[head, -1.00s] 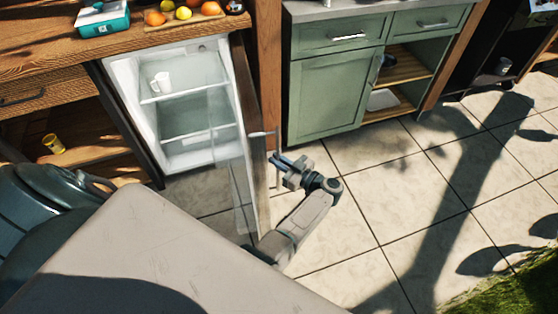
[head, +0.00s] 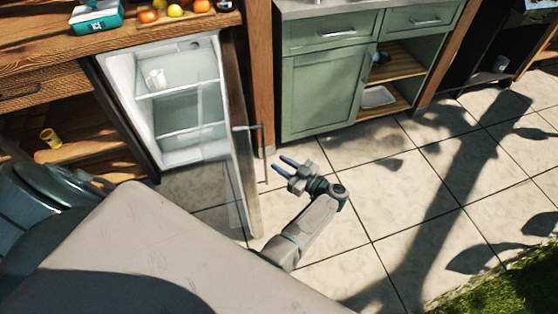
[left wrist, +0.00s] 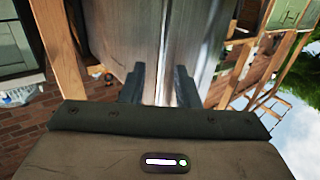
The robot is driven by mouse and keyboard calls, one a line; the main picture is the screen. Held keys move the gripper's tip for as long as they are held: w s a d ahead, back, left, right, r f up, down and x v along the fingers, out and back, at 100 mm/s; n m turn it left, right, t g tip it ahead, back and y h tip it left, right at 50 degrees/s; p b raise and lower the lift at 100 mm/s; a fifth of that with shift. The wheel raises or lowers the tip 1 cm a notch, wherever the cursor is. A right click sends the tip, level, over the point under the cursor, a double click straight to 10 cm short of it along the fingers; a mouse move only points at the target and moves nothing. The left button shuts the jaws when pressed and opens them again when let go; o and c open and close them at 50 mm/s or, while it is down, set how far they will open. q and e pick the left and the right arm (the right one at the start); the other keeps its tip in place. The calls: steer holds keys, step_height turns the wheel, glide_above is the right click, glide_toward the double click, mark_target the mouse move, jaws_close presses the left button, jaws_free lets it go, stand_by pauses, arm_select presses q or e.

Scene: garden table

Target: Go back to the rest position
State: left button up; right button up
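My left gripper (head: 282,168) is open and empty in the head view, above the tiled floor. The fridge door (head: 240,140) stands open, seen nearly edge-on. In the left wrist view the two dark fingers of my left gripper (left wrist: 159,85) are apart, with a grey panel beyond them and nothing held. My right gripper is not in view.
A green cabinet (head: 322,95) stands behind the gripper. A wooden counter (head: 40,45) carries a teal box (head: 96,17) and fruit. Tiled floor (head: 410,190) to the right is clear.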

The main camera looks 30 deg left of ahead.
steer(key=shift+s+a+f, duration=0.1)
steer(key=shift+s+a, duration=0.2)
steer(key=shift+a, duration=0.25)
